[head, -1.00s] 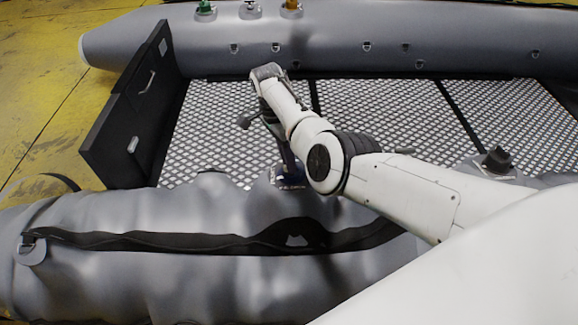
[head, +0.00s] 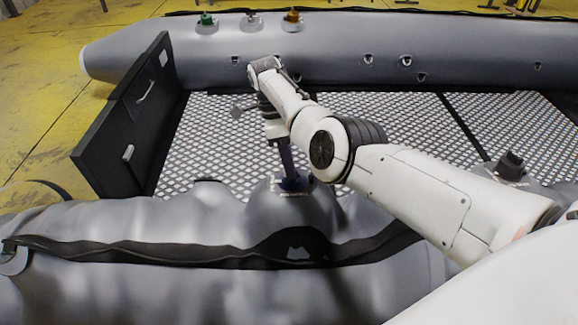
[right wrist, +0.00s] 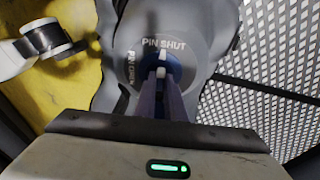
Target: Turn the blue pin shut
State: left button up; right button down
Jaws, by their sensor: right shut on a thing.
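The blue pin (right wrist: 174,66) sits in a round grey valve plate (right wrist: 198,48) on the boat's near tube. The words PIN SHUT show above the pin, and a second, partly hidden label runs down the left. A white mark on the pin points up toward PIN SHUT. My right gripper (right wrist: 162,88) is shut on the pin, its fingers hiding part of it. In the head view the right gripper (head: 289,178) reaches down to the dark blue pin (head: 298,184) at the near tube's top. My left gripper is not in view.
The near grey tube (head: 130,215) is wrinkled, with a black strap along it. A black-capped valve (head: 510,164) is at right. The far tube (head: 330,45) carries green (head: 206,19), grey and orange (head: 292,17) valves. A black board (head: 125,120) stands at left.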

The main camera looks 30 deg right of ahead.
jog(key=shift+d, duration=0.1)
jog(key=c, duration=1.8)
grip_release()
jog(key=shift+c, duration=0.2)
jog(key=shift+w+r, duration=0.15)
jog(key=shift+r, duration=0.2)
pick_arm(q)
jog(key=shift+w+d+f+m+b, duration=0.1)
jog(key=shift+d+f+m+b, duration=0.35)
jog(key=shift+b, duration=0.65)
pick_arm(e)
jog(key=v, duration=0.6)
jog(key=shift+r, duration=0.35)
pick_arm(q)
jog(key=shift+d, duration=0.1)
